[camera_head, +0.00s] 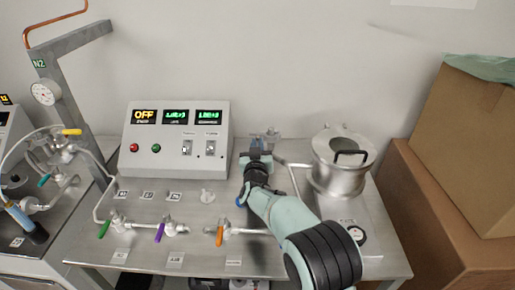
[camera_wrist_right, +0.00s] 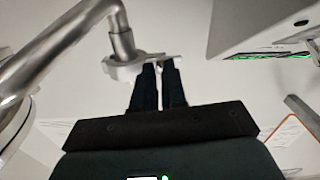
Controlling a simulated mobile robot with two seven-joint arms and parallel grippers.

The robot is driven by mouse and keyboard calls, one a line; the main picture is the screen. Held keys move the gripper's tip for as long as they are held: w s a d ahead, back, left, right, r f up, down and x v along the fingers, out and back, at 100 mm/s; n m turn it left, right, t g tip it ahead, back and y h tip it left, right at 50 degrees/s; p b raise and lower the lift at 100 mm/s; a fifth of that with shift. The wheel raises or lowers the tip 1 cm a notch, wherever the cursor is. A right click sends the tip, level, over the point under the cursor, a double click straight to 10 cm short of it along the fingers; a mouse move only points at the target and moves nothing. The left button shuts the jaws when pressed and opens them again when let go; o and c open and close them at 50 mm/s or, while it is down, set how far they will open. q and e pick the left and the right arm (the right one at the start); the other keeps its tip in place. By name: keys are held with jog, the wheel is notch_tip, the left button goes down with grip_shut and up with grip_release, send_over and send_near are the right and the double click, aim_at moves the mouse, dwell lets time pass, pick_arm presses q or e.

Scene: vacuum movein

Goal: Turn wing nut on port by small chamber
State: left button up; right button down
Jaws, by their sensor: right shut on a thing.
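The small chamber (camera_head: 338,182) is a steel pot with a black-handled lid at the right of the steel bench. A steel pipe (camera_head: 294,178) runs beside its left side. My right gripper (camera_head: 264,136) reaches to the pipe's far end, left of the chamber. In the right wrist view the gripper (camera_wrist_right: 164,66) meets a metal clamp (camera_wrist_right: 125,68) around the pipe (camera_wrist_right: 122,35). Its dark fingers are shut on the wing nut at the clamp's side; the nut is mostly hidden between the fingertips. My left gripper is not in view.
A control box (camera_head: 176,140) with an OFF display stands left of the gripper. Green, purple and orange valve handles (camera_head: 220,236) line the bench's front. Cardboard boxes (camera_head: 440,190) stand at the right.

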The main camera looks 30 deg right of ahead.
jog(key=shift+m, duration=0.3)
jog(key=c, duration=1.5)
grip_release()
jog(key=v, duration=1.3)
jog(key=shift+s+a, duration=0.15)
jog(key=shift+a, duration=0.05)
jog(key=shift+f, duration=0.1)
